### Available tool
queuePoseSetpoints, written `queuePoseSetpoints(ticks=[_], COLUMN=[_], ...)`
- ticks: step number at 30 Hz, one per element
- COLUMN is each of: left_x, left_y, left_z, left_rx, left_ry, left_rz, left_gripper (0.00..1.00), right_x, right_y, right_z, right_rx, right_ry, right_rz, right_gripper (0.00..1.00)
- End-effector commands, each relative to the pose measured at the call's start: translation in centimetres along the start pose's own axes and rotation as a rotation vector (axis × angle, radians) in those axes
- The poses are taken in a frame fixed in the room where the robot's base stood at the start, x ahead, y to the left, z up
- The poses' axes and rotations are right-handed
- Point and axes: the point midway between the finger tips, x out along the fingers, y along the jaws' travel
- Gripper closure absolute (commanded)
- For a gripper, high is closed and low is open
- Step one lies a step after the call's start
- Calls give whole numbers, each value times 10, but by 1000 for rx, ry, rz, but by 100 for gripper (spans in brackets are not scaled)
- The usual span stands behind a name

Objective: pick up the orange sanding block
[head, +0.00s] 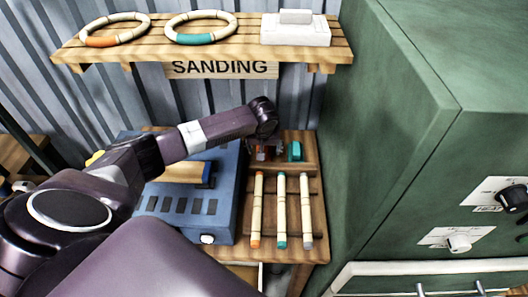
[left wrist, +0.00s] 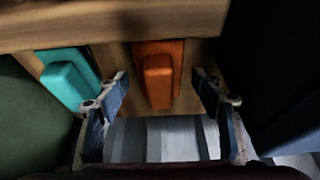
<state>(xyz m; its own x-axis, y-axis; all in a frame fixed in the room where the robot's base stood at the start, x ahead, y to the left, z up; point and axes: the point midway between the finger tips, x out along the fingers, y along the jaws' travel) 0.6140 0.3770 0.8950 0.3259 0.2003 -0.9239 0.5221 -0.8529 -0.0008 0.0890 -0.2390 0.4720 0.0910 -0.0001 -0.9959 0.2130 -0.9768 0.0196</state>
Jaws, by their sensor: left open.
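The orange sanding block (left wrist: 158,82) stands in a wooden holder in the left wrist view, between the two spread fingertips of my left gripper (left wrist: 162,88). The fingers are open on either side of it, and I see no clear contact. In the head view the orange block (head: 262,154) is mostly hidden behind my left gripper (head: 268,143), which hangs over the holder's left part. A teal sanding block (left wrist: 68,84) stands beside it, outside the fingers; it also shows in the head view (head: 295,151). My right gripper is not in view.
Three rattan sticks (head: 281,205) lie on the wooden rack (head: 316,232) in front of the blocks. A blue machine (head: 222,215) stands left of it, a green cabinet (head: 390,130) right. A shelf (head: 243,50) with two rings and a white item hangs above.

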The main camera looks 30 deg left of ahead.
Motion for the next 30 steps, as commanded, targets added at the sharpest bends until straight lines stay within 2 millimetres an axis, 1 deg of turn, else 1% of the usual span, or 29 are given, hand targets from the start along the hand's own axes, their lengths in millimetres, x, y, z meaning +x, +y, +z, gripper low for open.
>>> queuePoseSetpoints(ticks=[1, 2, 12, 14, 23, 26, 30], left_x=[0, 0, 0, 0, -2, -8, -23], left_y=[0, 0, 0, 0, 0, 0, 1], left_z=[0, 0, 0, 0, -2, -4, -11], left_rx=[0, 0, 0, 0, -1, -1, 0], left_ry=[0, 0, 0, 0, 1, 3, 5], left_rz=[0, 0, 0, 0, 0, 2, 3], left_gripper=[39, 42, 80, 86, 86, 86, 86], right_x=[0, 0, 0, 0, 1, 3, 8], right_y=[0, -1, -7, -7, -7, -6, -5], right_z=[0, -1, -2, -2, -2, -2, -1], right_rx=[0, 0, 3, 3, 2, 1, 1], right_ry=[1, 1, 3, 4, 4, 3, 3], right_rz=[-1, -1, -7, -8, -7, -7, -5], right_gripper=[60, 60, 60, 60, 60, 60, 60])
